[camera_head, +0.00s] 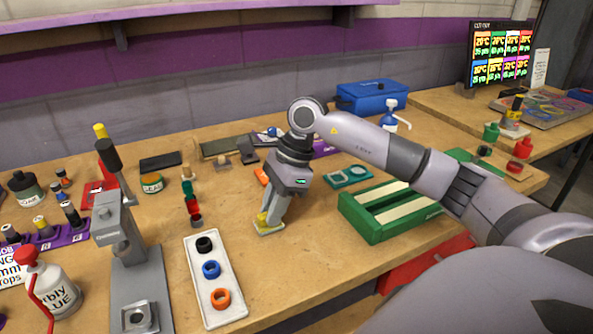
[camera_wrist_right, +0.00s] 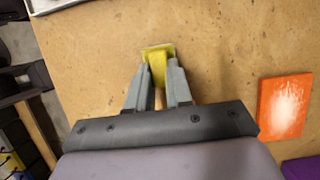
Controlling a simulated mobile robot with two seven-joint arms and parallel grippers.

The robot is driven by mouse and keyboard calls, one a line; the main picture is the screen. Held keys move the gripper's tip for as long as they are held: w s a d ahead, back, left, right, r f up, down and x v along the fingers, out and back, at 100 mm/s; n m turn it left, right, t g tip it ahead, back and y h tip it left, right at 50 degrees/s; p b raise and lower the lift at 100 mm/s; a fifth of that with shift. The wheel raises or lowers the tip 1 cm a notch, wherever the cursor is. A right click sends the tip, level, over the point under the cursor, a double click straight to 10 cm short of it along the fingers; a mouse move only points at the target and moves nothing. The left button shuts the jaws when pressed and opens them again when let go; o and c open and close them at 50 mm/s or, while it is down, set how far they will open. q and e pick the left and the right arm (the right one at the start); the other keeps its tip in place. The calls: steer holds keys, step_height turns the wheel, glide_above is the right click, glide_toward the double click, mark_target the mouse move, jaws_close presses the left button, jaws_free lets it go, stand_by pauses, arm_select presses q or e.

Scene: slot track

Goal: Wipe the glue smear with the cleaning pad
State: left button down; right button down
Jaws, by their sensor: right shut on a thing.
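My right gripper (camera_head: 272,215) points down at the workbench, right of the white tray. In the right wrist view my right gripper (camera_wrist_right: 158,85) is shut on a yellow piece, which I take to be the cleaning pad (camera_wrist_right: 157,52). The pad (camera_head: 263,224) shows at the fingertips in the head view, low at the wooden top; I cannot tell whether it touches. I cannot make out the glue smear in either view. My left gripper is not in view.
A white tray (camera_head: 233,302) with black, blue and orange rings lies to the left. A green tray (camera_head: 372,233) is to the right. An orange card (camera_wrist_right: 286,105) lies near the gripper. Bare wood surrounds the pad.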

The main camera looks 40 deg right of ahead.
step_height(320, 180, up, 2)
steer(key=shift+w+r, duration=0.1)
steer(key=shift+r, duration=0.05)
steer(key=shift+w+r+p, duration=0.1)
steer(key=shift+r+p, duration=0.15)
steer(key=shift+p, duration=0.25)
step_height(320, 180, up, 3)
steer(key=shift+d+r+p, duration=0.1)
steer(key=shift+p, duration=0.9)
steer(key=shift+r+p, duration=0.55)
steer(key=shift+r, duration=0.35)
